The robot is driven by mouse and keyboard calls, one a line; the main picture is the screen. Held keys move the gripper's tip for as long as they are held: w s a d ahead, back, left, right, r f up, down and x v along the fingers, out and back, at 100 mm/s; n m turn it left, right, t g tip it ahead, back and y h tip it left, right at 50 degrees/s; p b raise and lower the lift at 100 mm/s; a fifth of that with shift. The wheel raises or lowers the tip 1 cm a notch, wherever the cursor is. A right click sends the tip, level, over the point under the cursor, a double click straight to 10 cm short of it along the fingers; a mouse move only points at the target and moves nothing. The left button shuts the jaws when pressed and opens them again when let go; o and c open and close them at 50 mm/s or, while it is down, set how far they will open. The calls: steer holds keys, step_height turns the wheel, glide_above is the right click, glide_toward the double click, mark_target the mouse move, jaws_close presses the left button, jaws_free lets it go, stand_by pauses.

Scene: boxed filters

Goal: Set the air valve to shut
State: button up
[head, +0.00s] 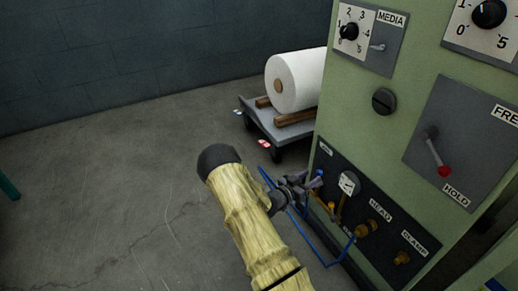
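The air panel (405,270) is a dark plate low on the green machine, with a small, partly unreadable label at its upper left. A small blue part (318,179), perhaps the air valve's handle, shows at the panel's left end beside a round gauge (347,184). The valve body is mostly hidden by my gripper, so its setting cannot be read. My gripper (304,187) is at the end of my yellow-sleeved arm, right at that blue part. I cannot tell whether its fingers touch it or how far apart they are.
Blue tubing (312,246) loops in front of the panel. Brass fittings (366,229) stick out near the HEAD and CLAMP labels. A red-tipped FREE/HOLD lever (443,171) sits above. A cart (262,126) with a white roll (295,82) stands behind.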

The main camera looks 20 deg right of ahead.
steer(key=p+v, duration=0.5)
steer(key=v, duration=0.9)
steer(key=w+a+r+y+p, duration=0.1)
steer(key=r+y+p, duration=0.1)
steer(key=r+p, duration=0.3)
steer(key=w+a+r+n+t+y+p, duration=0.1)
steer(key=w+a+r+y+p, duration=0.1)
steer(key=r+p, duration=0.3)
steer(key=w+a+r+n+y+p, duration=0.1)
steer(key=w+a+r+y+p, duration=0.1)
steer(key=r+y+p, duration=0.2)
step_height(320, 180, up, 4)
steer(key=shift+f+p, duration=0.2)
steer(key=shift+p, duration=0.2)
steer(key=shift+w, duration=0.15)
steer(key=shift+c, duration=0.3)
